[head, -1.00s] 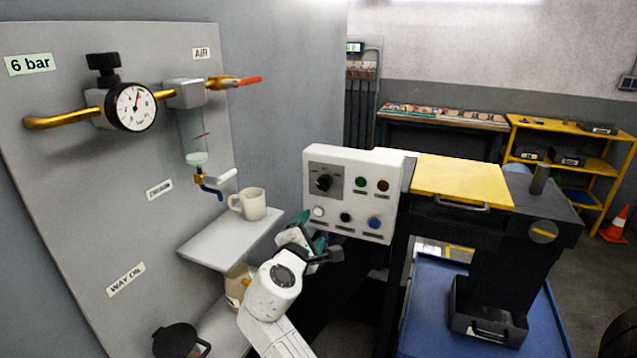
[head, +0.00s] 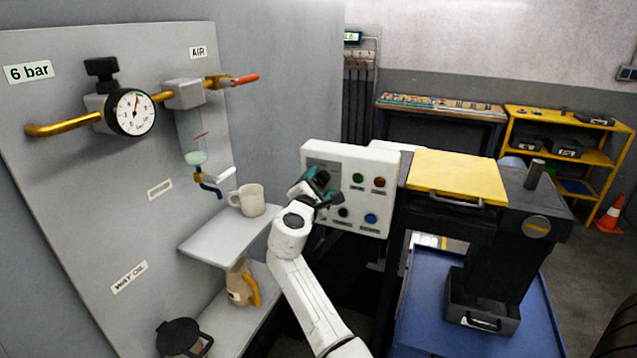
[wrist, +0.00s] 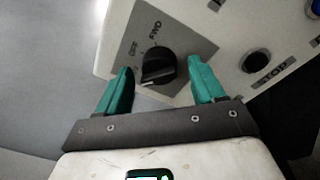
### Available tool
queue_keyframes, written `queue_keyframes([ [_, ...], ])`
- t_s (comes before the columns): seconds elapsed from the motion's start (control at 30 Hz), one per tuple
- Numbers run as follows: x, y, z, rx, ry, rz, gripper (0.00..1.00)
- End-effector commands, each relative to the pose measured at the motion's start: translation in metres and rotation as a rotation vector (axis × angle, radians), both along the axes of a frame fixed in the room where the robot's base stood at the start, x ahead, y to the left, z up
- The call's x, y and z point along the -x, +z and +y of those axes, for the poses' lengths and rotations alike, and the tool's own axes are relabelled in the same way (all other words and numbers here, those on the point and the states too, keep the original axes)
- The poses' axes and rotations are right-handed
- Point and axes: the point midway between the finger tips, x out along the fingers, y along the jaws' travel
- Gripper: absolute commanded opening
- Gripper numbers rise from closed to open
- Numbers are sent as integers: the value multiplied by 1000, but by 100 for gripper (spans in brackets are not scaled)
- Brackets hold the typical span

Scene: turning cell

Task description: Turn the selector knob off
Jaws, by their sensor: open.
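The black selector knob (wrist: 158,66) sits on a grey plate on the white control panel (head: 345,158). In the wrist view I can read FWD beside it and another small label, likely OFF, at its left. A pale line crosses the knob, but I cannot tell for certain which label it points to. My gripper (wrist: 161,82) is open, with one teal finger on each side of the knob and gaps showing on both sides. In the head view my gripper (head: 318,188) is in front of the panel's left part and largely hides the knob.
The panel also carries a green button (head: 358,178), a red button (head: 379,182) and a blue button (head: 371,218). A black button (wrist: 256,61) labelled STOP is right of my gripper. A mug (head: 252,200) stands on a shelf (head: 215,243) at the left.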

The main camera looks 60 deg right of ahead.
Motion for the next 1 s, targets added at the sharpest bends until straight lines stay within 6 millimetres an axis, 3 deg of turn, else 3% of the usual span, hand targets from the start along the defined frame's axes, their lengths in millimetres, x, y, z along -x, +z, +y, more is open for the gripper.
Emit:
queue_keyframes([
  [0.3,0,0,-2,1,1,0,68],
  [0.87,0,-1,-2,-1,-1,1,14],
  [1.0,0,-2,-2,-1,-1,-4,14],
])
